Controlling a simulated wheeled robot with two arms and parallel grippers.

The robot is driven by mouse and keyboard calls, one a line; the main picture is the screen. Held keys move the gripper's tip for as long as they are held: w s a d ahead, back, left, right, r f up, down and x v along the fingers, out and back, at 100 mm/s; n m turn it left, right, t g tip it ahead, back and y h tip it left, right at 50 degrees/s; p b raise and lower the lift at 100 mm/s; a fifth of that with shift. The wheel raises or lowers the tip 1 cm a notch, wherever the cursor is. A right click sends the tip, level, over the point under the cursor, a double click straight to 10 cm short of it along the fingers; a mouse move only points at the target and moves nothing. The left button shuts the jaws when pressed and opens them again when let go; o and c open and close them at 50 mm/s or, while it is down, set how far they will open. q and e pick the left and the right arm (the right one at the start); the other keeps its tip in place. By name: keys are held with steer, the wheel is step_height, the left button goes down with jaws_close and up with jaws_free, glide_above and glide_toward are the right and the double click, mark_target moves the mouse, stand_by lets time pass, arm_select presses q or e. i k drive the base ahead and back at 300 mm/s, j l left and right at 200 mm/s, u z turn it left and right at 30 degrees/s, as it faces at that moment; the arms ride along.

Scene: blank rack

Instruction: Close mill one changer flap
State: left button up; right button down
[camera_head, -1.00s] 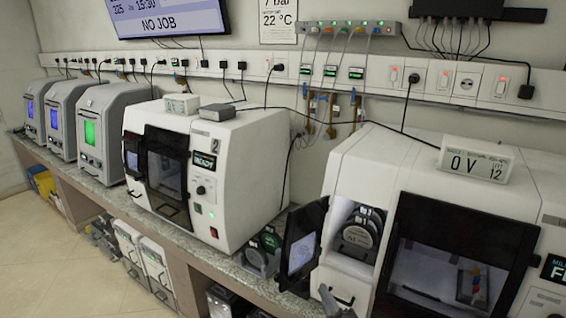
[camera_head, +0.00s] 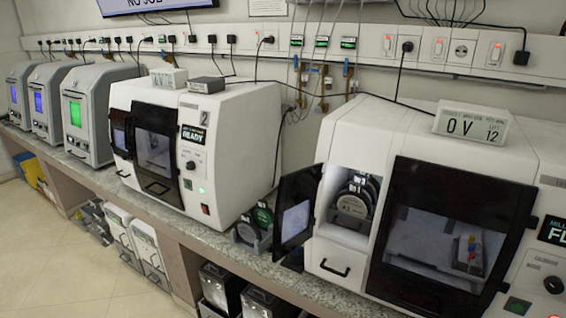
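The mill at the right (camera_head: 345,140), with a display that is only partly readable, has its changer flap (camera_head: 297,212) standing open. The flap is a dark panel with a pale window, swung out to the left of the changer bay. Inside the bay, several round blank discs (camera_head: 352,203) are visible in a rack, with a white drawer front (camera_head: 335,262) below. No gripper of mine shows in the head view.
A second mill marked 2 (camera_head: 235,130) stands to the left, with a disc holder (camera_head: 252,228) on the bench between the mills. A sign (camera_head: 470,125) sits on the right mill.

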mark_target(298, 186)
steer(key=i+j+z, duration=0.75)
steer(key=j+z, duration=0.15)
steer(key=i+j+z, duration=0.15)
steer(key=j+z, duration=0.15)
steer(key=i+j+z, duration=0.1)
steer(key=j+z, duration=0.2)
steer(key=j, duration=0.25)
steer(key=i+j+z, duration=0.1)
steer(key=j+z, duration=0.2)
steer(key=j, duration=0.15)
steer(key=j+z, duration=0.35)
steer(key=j, duration=0.15)
steer(key=k+j+z, duration=0.1)
steer(key=k+j, duration=0.25)
steer(key=j, duration=0.2)
steer(key=k+j+z, duration=0.15)
steer(key=k+j, duration=0.2)
steer(key=j, duration=0.15)
